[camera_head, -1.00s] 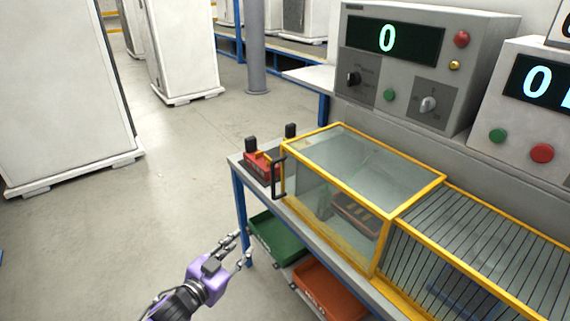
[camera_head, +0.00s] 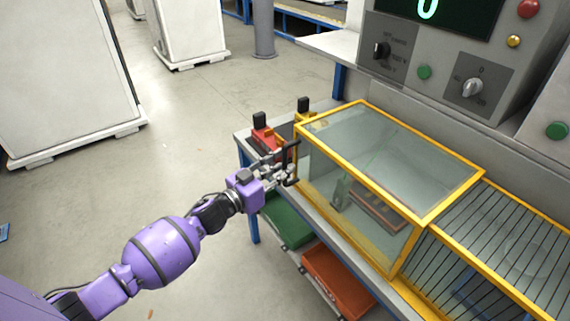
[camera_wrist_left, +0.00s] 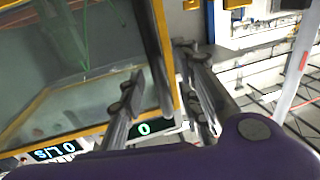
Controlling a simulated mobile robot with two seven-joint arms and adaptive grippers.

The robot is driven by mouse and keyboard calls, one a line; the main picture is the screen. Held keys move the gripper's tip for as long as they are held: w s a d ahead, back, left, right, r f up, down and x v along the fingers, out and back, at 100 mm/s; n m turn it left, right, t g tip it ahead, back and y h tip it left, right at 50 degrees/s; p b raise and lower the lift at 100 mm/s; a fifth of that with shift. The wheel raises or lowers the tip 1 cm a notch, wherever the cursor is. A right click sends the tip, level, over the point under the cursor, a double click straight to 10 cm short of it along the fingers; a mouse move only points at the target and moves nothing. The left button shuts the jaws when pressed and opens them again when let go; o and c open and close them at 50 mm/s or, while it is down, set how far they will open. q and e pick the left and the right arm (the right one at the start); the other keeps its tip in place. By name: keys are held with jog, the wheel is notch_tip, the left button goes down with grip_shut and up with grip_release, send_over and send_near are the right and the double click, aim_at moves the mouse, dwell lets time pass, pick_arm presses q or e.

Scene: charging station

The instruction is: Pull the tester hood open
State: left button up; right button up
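The tester hood (camera_head: 385,150) is a clear box with a yellow frame, sitting down on the bench. A black upright handle (camera_head: 295,153) stands on its left end. The handle also shows as a dark bar in the left wrist view (camera_wrist_left: 152,50). My left gripper (camera_head: 286,177) is at the handle in the head view. In the wrist view the left gripper (camera_wrist_left: 162,85) has its fingers apart, one on each side of the bar, with a gap on the right side. Whether a finger touches the handle I cannot tell. My right gripper is not in view.
A red fixture (camera_head: 268,138) with black posts stands on the bench left of the hood. Green (camera_head: 286,222) and orange (camera_head: 338,280) bins sit below. A barred yellow guard (camera_head: 490,255) adjoins the hood at right. Control boxes (camera_head: 435,60) stand behind.

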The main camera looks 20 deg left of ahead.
pick_arm(q)
jog(key=shift+x, duration=0.85)
grip_shut()
